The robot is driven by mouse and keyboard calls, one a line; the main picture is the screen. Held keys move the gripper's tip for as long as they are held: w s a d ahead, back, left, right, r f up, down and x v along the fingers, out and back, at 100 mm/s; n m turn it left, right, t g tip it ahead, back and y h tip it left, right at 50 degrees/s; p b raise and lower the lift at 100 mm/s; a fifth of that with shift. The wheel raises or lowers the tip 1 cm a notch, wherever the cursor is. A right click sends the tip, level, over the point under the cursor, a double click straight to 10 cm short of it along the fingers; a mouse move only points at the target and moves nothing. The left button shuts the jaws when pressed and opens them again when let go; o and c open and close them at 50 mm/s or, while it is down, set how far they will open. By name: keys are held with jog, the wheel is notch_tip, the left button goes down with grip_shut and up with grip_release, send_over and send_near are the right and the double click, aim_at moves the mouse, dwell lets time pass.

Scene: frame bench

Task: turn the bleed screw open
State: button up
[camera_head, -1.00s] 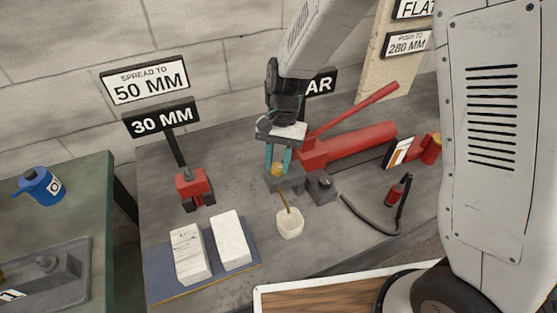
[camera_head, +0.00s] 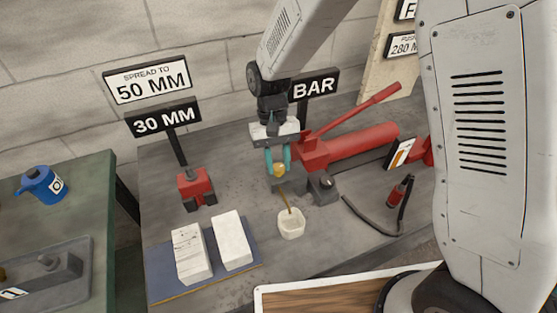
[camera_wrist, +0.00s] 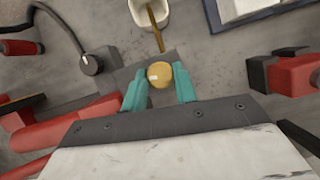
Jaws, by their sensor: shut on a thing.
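The bleed screw (camera_wrist: 160,75) has a round brass head with a pale mark on its left side in the wrist view. It sits on a dark grey block, and its head also shows in the head view (camera_head: 279,170). My gripper (camera_head: 278,165) points down over the block with its teal fingers on either side of the brass head. In the wrist view the fingers (camera_wrist: 159,88) are shut on the head. A brown stream or tube runs from the block into a small white cup (camera_head: 291,223). The screw's thread is hidden.
A red hand pump (camera_head: 350,145) with a long lever stands right of the block. A black hose (camera_head: 370,222) leads to a red cylinder. A red spreader (camera_head: 195,188) and white blocks on a blue mat (camera_head: 160,284) are to the left. A sign reads BAR behind my gripper.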

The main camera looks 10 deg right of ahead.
dwell(0.3)
jog(key=o, duration=1)
jog(key=shift+c, duration=0.2)
jog(key=v, duration=0.8)
